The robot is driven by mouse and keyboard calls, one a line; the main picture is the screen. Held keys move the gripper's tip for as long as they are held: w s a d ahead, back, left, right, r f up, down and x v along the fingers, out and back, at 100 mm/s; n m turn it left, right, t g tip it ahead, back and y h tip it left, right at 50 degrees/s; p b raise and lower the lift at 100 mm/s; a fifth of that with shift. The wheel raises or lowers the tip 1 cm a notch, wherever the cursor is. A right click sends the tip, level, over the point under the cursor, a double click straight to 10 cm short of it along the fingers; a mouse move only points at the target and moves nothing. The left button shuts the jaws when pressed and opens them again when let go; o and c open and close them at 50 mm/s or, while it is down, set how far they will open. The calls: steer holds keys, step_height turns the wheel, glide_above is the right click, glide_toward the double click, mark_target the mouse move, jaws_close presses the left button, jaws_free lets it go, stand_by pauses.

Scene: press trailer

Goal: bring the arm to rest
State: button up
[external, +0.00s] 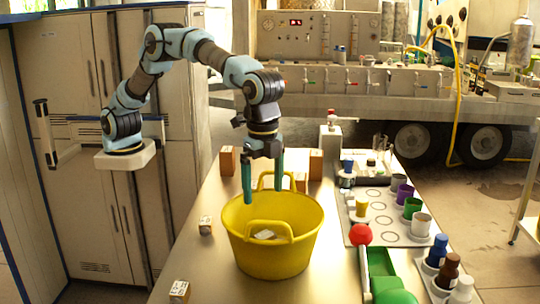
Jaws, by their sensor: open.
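My gripper (262,182) hangs from my arm, pointing down, with its two green fingers apart and nothing between them. It is above the yellow tub (270,262), near the tub's back rim. The fingertips overlap the tub's opening in this view, and I cannot tell exactly how far they reach into it. A small pale block (265,234) lies inside the tub. My arm is raised and bent, reaching from the left over the table.
The metal table (205,262) carries wooden blocks (228,160), small labelled cubes (206,225), a tray with cups and bottles (385,232), and a red ball on a stick (361,235). Cabinets (85,190) stand at left. A trailer with control panels (345,78) stands behind.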

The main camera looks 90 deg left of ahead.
steer(key=shift+r, duration=0.2)
stand_by(0.3)
steer(key=w+a+r+t+h+p, duration=0.1)
steer(key=a+r+p, duration=0.2)
steer(key=a+r, duration=0.2)
steer(key=s+a+f+n, duration=0.1)
steer(key=s+a+n, duration=0.1)
steer(key=a, duration=0.4)
steer(key=s+a+f+n, duration=0.1)
steer(key=s+a+f, duration=0.1)
steer(key=a, duration=0.4)
steer(key=s+a+f+n+b, duration=0.1)
steer(key=s+a+f, duration=0.2)
steer(key=s+a, duration=0.3)
steer(key=s+a+f+n+b, duration=0.1)
steer(key=s+a+f+n, duration=0.1)
steer(key=s+a+f, duration=0.2)
steer(key=s+a+f+n+b, duration=0.1)
steer(key=s+a+f, duration=0.2)
steer(key=s+a, duration=0.5)
steer(key=shift+s+a+f+n+y, duration=0.2)
steer(key=shift+s+a+n+y, duration=0.2)
steer(key=shift+a, duration=0.15)
step_height(320, 180, up, 14)
steer(key=p, duration=1.3)
steer(key=shift+t+p, duration=0.3)
steer(key=shift+p, duration=0.1)
steer(key=shift+w, duration=0.1)
